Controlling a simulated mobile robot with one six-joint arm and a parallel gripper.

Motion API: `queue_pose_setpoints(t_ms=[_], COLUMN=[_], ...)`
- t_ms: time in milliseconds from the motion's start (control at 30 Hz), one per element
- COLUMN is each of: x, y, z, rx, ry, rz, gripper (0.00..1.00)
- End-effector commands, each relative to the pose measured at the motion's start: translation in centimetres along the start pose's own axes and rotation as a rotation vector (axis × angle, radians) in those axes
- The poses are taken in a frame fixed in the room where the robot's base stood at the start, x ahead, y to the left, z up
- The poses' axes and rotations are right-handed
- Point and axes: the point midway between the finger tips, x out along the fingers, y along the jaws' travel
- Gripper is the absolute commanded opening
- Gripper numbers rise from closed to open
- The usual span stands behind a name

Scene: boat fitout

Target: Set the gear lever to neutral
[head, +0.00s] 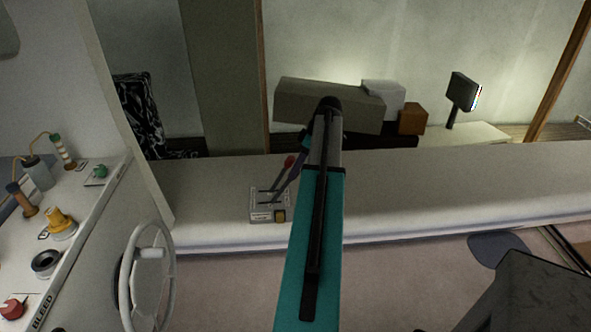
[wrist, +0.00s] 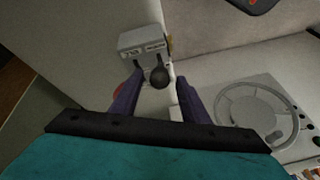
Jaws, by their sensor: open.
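A grey lever box (head: 262,214) sits on the pale ledge, left of my arm in the head view. It also shows at the top of the wrist view (wrist: 143,42), with labels too small to read. One lever carries a red knob (head: 289,161); that red knob shows only as a sliver beside the left finger in the wrist view (wrist: 118,90). A second lever has a black ball knob (wrist: 159,77). My gripper (wrist: 160,80) is open, its purple fingers on either side of the black knob. I cannot tell whether either finger touches it. Labels do not show which is the gear lever.
A white steering wheel (head: 148,275) stands left of the ledge, by a console (head: 85,225) with knobs and switches. Grey, white and brown boxes (head: 330,100) and a dark screen on a stand (head: 461,92) are behind. The ledge right of my arm is clear.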

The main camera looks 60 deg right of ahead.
Motion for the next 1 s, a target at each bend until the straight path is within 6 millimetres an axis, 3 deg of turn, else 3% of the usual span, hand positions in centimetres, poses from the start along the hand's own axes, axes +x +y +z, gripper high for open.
queue_pose_setpoints(t_ms=[200, 567, 833, 1000], x=[1.4, 1.7, 1.6, 1.6], y=[0.0, 0.0, 0.1, 0.1], z=[0.0, 0.1, 0.2, 0.2], rx=[0.000, 0.001, 0.002, 0.003], ry=[0.000, 0.000, 0.000, 0.000], rz=[0.000, 0.001, 0.001, 0.002], gripper=[0.42, 0.42, 0.00, 0.00])
